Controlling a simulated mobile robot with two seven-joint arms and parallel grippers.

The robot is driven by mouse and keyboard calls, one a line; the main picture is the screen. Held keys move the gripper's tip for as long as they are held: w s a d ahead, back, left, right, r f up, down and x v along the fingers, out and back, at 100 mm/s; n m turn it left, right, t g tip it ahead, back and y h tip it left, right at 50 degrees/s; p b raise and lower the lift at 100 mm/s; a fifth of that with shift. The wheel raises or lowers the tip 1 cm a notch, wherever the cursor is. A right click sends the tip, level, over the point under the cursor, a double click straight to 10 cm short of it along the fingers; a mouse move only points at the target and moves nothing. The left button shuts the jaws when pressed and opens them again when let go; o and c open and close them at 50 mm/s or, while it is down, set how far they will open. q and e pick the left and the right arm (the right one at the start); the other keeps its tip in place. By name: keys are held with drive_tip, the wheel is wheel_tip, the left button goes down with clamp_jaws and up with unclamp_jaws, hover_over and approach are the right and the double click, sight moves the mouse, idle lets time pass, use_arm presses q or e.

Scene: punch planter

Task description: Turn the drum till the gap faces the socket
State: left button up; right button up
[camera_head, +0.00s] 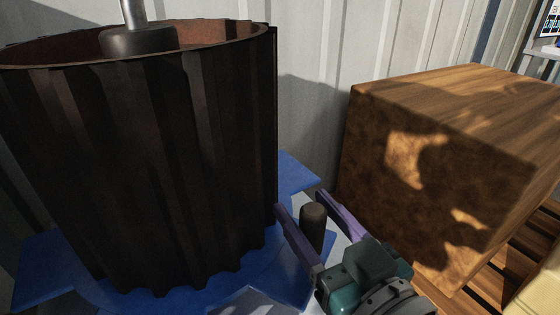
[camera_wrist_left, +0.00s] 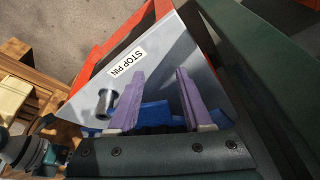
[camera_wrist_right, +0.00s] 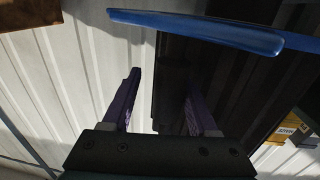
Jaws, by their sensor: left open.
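The drum (camera_head: 160,170) is dark brown and ribbed, upright on a blue base, with a metal shaft (camera_head: 134,12) at its open top. I cannot make out its gap. My right gripper (camera_head: 299,199) is open beside the drum's lower right. A short dark post (camera_head: 313,222) shows between its fingers in the head view, with no clear contact. In the right wrist view its fingers (camera_wrist_right: 162,85) are apart before the dark drum wall. My left gripper (camera_wrist_left: 157,72) is open and empty over a grey plate labelled STOP PIN; a metal socket (camera_wrist_left: 104,103) stands beside its left finger.
A large wooden block (camera_head: 440,170) stands close right of my right gripper. A pale corrugated wall (camera_head: 310,50) is behind. Blue base plates (camera_head: 50,270) spread below the drum. An orange-red frame edge (camera_wrist_left: 95,60) borders the grey plate (camera_wrist_left: 160,40) in the left wrist view.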

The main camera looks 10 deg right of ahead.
drive_tip(key=shift+o, duration=0.4)
drive_tip(key=shift+a, duration=0.15)
drive_tip(key=shift+s, duration=0.1)
drive_tip(key=shift+s+p, duration=0.3)
drive_tip(key=shift+s, duration=0.05)
drive_tip(key=p+v, duration=0.2)
drive_tip(key=v, duration=0.6)
drive_tip(key=shift+r+p, duration=0.1)
drive_tip(key=shift+p, duration=0.25)
drive_tip(key=shift+s+d, duration=0.3)
drive_tip(key=shift+s, duration=0.2)
